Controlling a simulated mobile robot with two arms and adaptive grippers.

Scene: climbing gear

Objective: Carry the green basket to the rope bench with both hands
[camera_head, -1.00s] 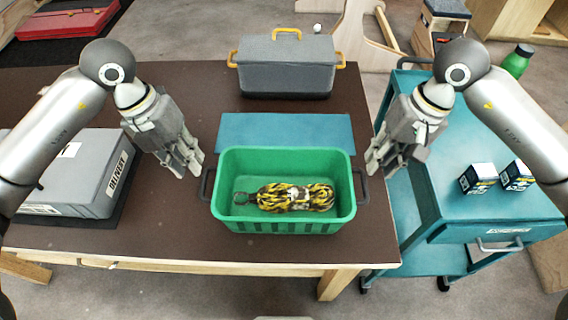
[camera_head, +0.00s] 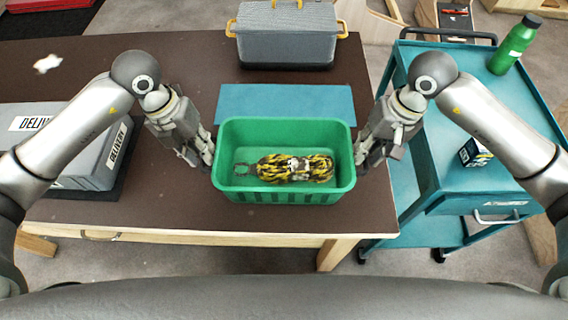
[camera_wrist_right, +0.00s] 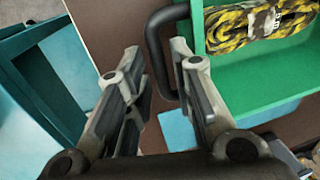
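The green basket (camera_head: 284,197) stands upright on the brown table, with a yellow and black rope bundle (camera_head: 295,168) inside it. My left gripper (camera_head: 204,160) is at the basket's left end, its fingers apart; it hides the left handle. My right gripper (camera_head: 366,160) is at the basket's right end. In the right wrist view, my right gripper (camera_wrist_right: 156,52) is open, with the basket's black right handle (camera_wrist_right: 153,45) between its fingers. The basket wall (camera_wrist_right: 197,40) is just beyond one finger. I cannot identify the rope bench.
A blue mat (camera_head: 285,102) lies behind the basket. A grey case with yellow handles (camera_head: 287,40) stands farther back. A grey delivery case (camera_head: 65,150) lies at left. A teal cart (camera_head: 450,110) carrying a green bottle (camera_head: 515,45) and a small box (camera_head: 474,152) stands at right.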

